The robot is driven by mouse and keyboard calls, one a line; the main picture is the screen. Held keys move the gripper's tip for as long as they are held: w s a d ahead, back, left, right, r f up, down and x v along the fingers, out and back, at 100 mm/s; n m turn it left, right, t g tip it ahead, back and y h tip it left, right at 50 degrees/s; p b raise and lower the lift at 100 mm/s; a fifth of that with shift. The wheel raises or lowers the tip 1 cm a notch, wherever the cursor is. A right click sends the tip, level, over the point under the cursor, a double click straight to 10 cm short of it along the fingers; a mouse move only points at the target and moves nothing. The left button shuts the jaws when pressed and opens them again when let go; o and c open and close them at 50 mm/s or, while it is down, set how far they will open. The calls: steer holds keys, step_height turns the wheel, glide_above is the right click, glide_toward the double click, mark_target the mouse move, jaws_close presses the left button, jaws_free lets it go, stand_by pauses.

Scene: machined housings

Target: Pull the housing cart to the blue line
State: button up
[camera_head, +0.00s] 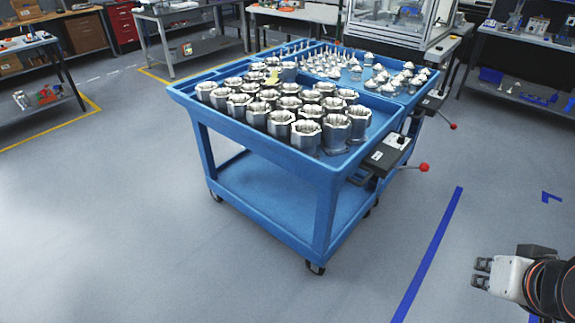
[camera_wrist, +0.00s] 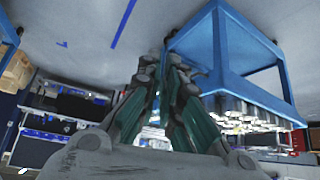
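The blue housing cart (camera_head: 262,190) stands left of the blue line, loaded with several silver ring-shaped housings (camera_head: 285,105). A dark bracket with a lever and red knob (camera_head: 422,167) sticks out from its right side. The blue floor line (camera_head: 428,255) runs diagonally, with a clear strip of floor between it and the cart. My gripper (camera_head: 481,273) is at the lower right, beyond the line and apart from the cart. Its fingers (camera_wrist: 163,62) look parted and empty in the wrist view, where the cart (camera_wrist: 222,60) shows upside down.
A second blue cart with smaller metal parts (camera_head: 395,80) stands directly behind the first, with its own red-knobbed lever (camera_head: 452,126). Workbenches (camera_head: 190,30) and a shelf rack (camera_head: 525,75) line the back. A short blue mark (camera_head: 550,196) lies right of the line. The foreground floor is clear.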

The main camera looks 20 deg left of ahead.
mark_target(367, 177)
steer(key=o, duration=0.4)
steer(key=w+a+f+m+y, duration=0.25)
steer(key=w+a, duration=0.25)
steer(key=w, duration=1)
steer(key=w+a+f+m+y, duration=0.1)
steer(key=w+a+y, duration=0.35)
steer(key=w, duration=1.15)
steer(key=w+a+f+m+t+y, duration=0.2)
steer(key=w+a+f, duration=0.1)
steer(key=w+f, duration=0.7)
step_height(367, 177, down, 15)
steer(key=w+m+t+y, duration=0.1)
steer(key=w+m+y, duration=0.1)
steer(key=w+y, duration=0.1)
steer(key=b+x, duration=0.3)
steer(key=x, duration=1.1)
steer(key=shift+s+a+f+b, duration=0.15)
steer(key=shift+s+a+b, duration=0.05)
steer(key=shift+b, duration=0.1)
